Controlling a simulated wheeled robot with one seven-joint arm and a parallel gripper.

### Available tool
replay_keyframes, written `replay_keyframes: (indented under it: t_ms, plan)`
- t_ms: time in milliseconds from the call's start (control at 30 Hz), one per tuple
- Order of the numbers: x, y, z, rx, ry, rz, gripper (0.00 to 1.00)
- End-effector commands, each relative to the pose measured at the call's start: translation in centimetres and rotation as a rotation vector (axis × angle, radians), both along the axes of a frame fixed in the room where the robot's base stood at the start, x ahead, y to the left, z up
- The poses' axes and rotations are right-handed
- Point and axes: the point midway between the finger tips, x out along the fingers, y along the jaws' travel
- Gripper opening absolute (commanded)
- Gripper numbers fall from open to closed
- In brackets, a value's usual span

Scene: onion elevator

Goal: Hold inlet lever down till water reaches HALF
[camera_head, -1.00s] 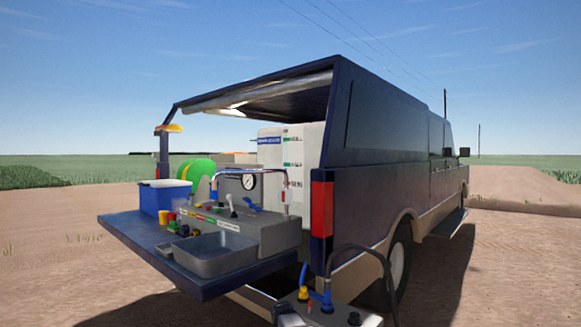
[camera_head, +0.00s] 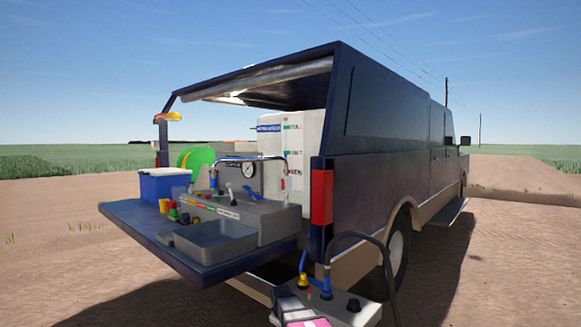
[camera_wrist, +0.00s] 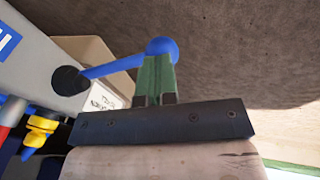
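The inlet lever (camera_wrist: 112,66) is a blue rod with a ball end, running from a black pivot on a grey box in the wrist view. My gripper (camera_wrist: 160,65) has its green fingers together, with the tips at the underside of the blue ball; contact looks likely. The rod is not clearly between the fingers. In the head view, the white water tank (camera_head: 308,143) stands in the truck bed, with level marks including HALF (camera_head: 294,153) on its face. The water surface cannot be made out. The lever cannot be told clearly in the head view.
A grey fittings box (camera_head: 345,305) with blue and yellow connectors and a black hose stands by the truck's rear corner. The tailgate (camera_head: 135,220) holds a blue cooler (camera_head: 163,186), a control panel and a metal basin (camera_head: 215,243). Open dirt lies to the left.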

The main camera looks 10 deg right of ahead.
Motion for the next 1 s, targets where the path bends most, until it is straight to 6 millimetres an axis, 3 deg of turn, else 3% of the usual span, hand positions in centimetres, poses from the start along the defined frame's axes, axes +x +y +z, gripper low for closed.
replay_keyframes:
  t_ms: [300,600,1000]
  plan:
    - [-2.6,1.1,5.6,0.002,-0.004,0.000,0.00]
    - [-4.1,1.9,9.7,0.002,-0.005,0.000,0.00]
    - [-4.7,2.2,11.4,0.003,-0.003,0.000,0.00]
